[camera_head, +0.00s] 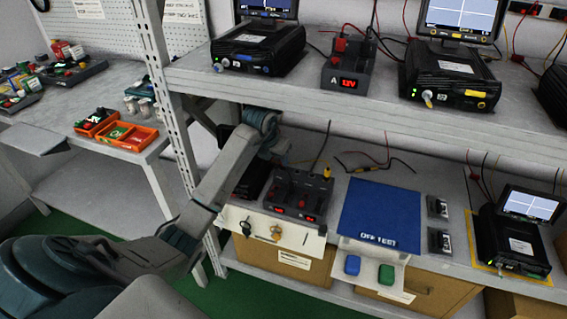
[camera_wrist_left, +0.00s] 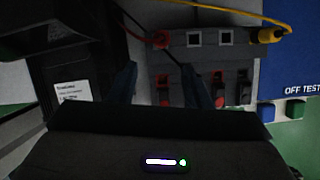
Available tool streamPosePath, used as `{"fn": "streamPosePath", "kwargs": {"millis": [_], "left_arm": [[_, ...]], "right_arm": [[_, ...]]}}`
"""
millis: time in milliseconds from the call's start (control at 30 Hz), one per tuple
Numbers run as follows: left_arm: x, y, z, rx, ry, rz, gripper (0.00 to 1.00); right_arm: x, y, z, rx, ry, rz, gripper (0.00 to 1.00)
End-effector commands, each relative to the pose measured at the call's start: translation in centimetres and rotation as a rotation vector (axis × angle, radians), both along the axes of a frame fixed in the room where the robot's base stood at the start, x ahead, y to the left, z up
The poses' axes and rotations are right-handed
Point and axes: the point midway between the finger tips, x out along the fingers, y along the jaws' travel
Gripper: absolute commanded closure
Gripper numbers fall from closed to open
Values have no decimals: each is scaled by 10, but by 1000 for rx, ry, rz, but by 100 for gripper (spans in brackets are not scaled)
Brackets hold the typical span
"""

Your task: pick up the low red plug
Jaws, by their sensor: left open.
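The low red plug (camera_wrist_left: 160,40) sits at the left end of the dark power unit (camera_wrist_left: 207,58) on the lower shelf, with a dark cable running from it. In the head view my wrist seems to hide this plug, while the unit (camera_head: 298,196) shows below the wrist. My left gripper (camera_wrist_left: 160,74) is open and empty above the unit; its two fingers point toward the row with the plug, one on each side of it in the picture. The gap between fingertips and plug is hard to judge. In the head view my left gripper (camera_head: 272,146) shows mostly as its wrist. My right gripper is out of view.
A yellow plug (camera_wrist_left: 268,35) stands at the unit's right end. A black box (camera_wrist_left: 85,75) stands close on the left. The upper shelf (camera_head: 350,100) overhangs my arm. A blue mat (camera_head: 380,212) lies right of the unit. An upper unit (camera_head: 346,68) also carries red.

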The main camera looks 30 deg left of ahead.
Motion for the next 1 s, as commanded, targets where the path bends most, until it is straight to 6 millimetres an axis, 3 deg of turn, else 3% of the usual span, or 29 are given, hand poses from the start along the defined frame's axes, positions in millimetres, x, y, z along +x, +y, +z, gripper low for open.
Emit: {"fn": "streamPosePath", "kwargs": {"millis": [333,600,933,1000], "left_arm": [[27,2,1,-1,0,0,56],[43,3,-38,-1,2,0,56],[47,4,-47,0,-1,-1,56],[47,4,-47,0,-1,-1,66]], "right_arm": [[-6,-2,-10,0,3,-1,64],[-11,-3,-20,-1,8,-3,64],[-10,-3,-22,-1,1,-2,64],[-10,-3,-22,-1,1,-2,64]]}}
